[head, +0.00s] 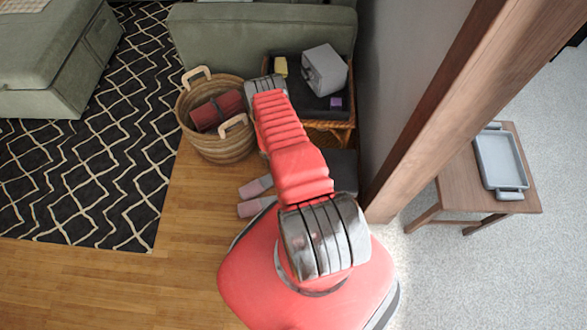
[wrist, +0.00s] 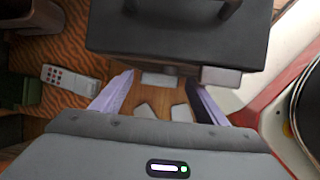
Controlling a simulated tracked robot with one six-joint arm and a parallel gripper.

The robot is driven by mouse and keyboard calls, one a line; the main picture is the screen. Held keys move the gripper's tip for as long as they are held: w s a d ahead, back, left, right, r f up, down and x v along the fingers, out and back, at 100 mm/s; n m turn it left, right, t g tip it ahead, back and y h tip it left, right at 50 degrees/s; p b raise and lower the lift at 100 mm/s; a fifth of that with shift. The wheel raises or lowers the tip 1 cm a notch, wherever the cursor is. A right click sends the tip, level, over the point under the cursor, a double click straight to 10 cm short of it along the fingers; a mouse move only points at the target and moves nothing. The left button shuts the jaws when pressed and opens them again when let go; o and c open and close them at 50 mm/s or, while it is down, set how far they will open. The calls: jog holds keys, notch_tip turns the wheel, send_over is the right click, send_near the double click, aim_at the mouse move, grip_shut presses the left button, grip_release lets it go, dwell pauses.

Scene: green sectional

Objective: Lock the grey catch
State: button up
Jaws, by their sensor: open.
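A dark grey box (wrist: 165,35) with a handle fills the top of the wrist view, close beyond my fingers. A pale grey plate (wrist: 160,79) and a small grey-brown block (wrist: 221,77) show at its near edge; I cannot tell which is the catch, or its position. My gripper (wrist: 160,98) is open, its lavender fingers apart with nothing held between them. In the head view a grey case (head: 325,72) stands in a black tray; I cannot tell whether it is the same box. My arm hides most of my gripper there.
The tray's wicker stand (head: 330,125) is beside a woven basket (head: 222,152) holding a dark red item. Two pinkish pieces (head: 255,187) show left of my arm. A wooden post (head: 455,105) and side table (head: 455,180) are right. Wood floor lies open at lower left.

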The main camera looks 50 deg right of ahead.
jog(key=c, duration=1.1)
jog(key=shift+o, duration=0.2)
jog(key=shift+s, duration=0.1)
jog(key=shift+s+a+r+m+t+h, duration=0.1)
jog(key=shift+s+a+m+t+h, duration=0.15)
jog(key=shift+t+h, duration=0.5)
jog(key=shift+s+a+m+t+h, duration=0.1)
jog(key=shift+a+m+t+h, duration=0.25)
jog(key=shift+h, duration=0.6)
jog(key=shift+s+a+f+m+t+h, duration=0.1)
jog(key=shift+s+a+m+t+h, duration=0.1)
jog(key=shift+t+h, duration=0.45)
jog(key=shift+s+a+f+m+t+h, duration=0.1)
jog(key=shift+s+a+m+t+h, duration=0.2)
jog(key=shift+h, duration=0.65)
jog(key=shift+s+f+m+t+h, duration=0.1)
jog(key=shift+t+h, duration=0.45)
jog(key=shift+h, duration=0.25)
